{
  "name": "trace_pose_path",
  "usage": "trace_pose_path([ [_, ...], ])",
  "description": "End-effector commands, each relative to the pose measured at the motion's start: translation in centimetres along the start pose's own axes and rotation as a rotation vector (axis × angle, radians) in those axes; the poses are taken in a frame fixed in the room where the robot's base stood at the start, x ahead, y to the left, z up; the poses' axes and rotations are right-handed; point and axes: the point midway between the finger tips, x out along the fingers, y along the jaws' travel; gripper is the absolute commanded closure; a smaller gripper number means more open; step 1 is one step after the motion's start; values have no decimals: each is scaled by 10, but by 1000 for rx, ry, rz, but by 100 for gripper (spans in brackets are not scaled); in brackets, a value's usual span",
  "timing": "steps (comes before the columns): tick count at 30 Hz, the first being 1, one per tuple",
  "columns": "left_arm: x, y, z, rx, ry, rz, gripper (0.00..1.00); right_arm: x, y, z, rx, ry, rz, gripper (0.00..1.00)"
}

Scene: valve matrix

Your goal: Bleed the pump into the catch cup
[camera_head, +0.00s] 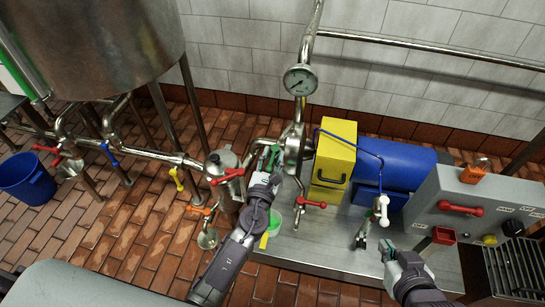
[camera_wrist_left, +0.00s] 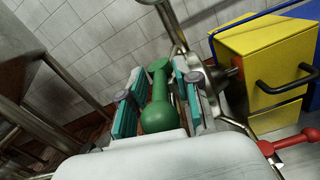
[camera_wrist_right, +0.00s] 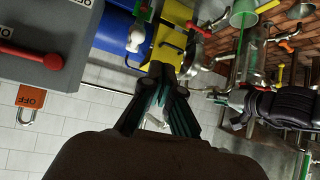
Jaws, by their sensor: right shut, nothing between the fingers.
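A green handle (camera_head: 270,158) stands by the metal pipework left of the yellow box. My left gripper (camera_head: 272,168) is at it. In the left wrist view the green handle (camera_wrist_left: 158,95) lies between the teal finger pads (camera_wrist_left: 157,98); whether they press on it is unclear. A small light green cup (camera_head: 274,224) stands below that gripper, partly hidden by my arm. A red lever (camera_head: 313,204) is right of the cup. My right gripper (camera_head: 386,247) is shut and empty near the white-knobbed fitting (camera_head: 382,210); its fingertips also meet in the right wrist view (camera_wrist_right: 160,72).
A metal cup (camera_head: 207,239) hangs below an orange valve handle (camera_head: 201,210). The blue motor (camera_head: 400,165), yellow box (camera_head: 333,150) and grey control box (camera_head: 480,200) crowd the right side. A blue bucket (camera_head: 27,180) stands far left.

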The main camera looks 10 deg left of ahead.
Motion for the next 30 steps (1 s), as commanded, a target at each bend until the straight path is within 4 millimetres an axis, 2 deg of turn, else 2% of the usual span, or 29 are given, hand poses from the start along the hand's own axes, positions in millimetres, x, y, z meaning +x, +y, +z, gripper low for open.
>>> trace_pose_path([
  [1, 0, 0, 0, 0, 0, 0, 81, 0, 0, 0, 0, 0, 0, 100],
  [4, 0, 0, 0, 0, 0, 0, 97, 0, 0, 0, 0, 0, 0, 100],
  [5, 0, 0, 0, 0, 0, 0, 100, 0, 0, 0, 0, 0, 1, 100],
  [20, 0, 1, -1, 1, -3, -13, 100, 1, 0, -1, 0, 10, 0, 100],
  [26, 0, 3, -2, 4, -15, -71, 100, 4, -4, -23, -1, 130, -10, 100],
  [30, 0, 5, -3, 4, -28, -135, 100, 5, -8, -46, -2, 256, -17, 100],
])
